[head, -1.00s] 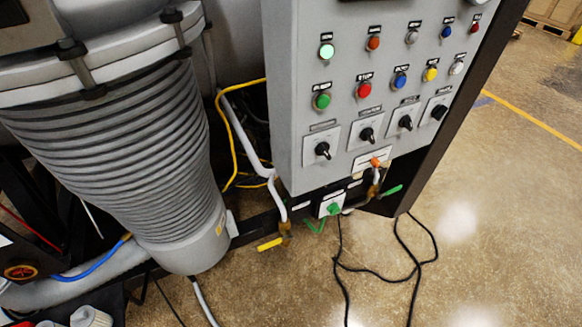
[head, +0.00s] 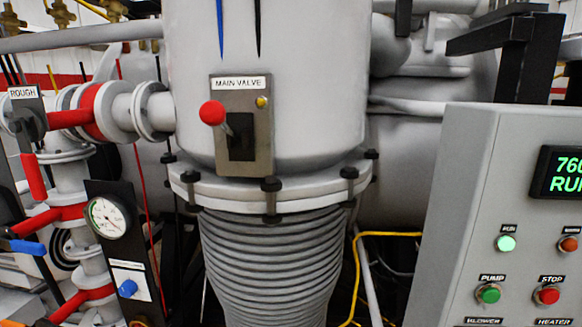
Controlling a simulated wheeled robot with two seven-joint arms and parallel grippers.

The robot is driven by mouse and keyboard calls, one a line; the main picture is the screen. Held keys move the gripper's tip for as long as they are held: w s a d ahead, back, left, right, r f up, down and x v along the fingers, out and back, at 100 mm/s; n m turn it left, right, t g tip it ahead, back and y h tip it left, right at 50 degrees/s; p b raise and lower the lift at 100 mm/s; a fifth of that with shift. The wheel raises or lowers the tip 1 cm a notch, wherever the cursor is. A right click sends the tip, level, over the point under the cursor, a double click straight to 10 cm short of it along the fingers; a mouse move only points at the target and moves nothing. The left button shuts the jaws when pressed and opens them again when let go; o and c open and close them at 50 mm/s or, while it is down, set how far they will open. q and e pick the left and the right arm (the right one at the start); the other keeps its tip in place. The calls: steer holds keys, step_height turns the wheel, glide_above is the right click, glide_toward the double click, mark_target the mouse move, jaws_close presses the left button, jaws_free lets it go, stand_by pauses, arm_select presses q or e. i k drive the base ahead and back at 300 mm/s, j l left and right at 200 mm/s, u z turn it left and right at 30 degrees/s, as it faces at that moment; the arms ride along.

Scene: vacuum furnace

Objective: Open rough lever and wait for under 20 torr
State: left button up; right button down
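The ROUGH label (head: 22,93) is on a dark plate at the upper left. Just below it a red lever (head: 33,177) hangs down, slightly tilted, beside the pale pipework. I cannot tell from its angle whether that valve is open. The green display (head: 568,175) at the right edge reads "760" on its upper line and "RU" with a cut letter below; its right side is out of frame. Neither of my grippers is in view.
The MAIN VALVE plate (head: 241,125) has a red-knobbed lever (head: 212,113). A round dial gauge (head: 107,218) sits on a dark panel at left, near a blue-handled valve (head: 27,247). The grey control cabinet (head: 455,200) stands at right, the ribbed bellows (head: 270,260) in the middle.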

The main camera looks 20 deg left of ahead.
mark_target(29, 160)
steer(key=u, duration=2.1)
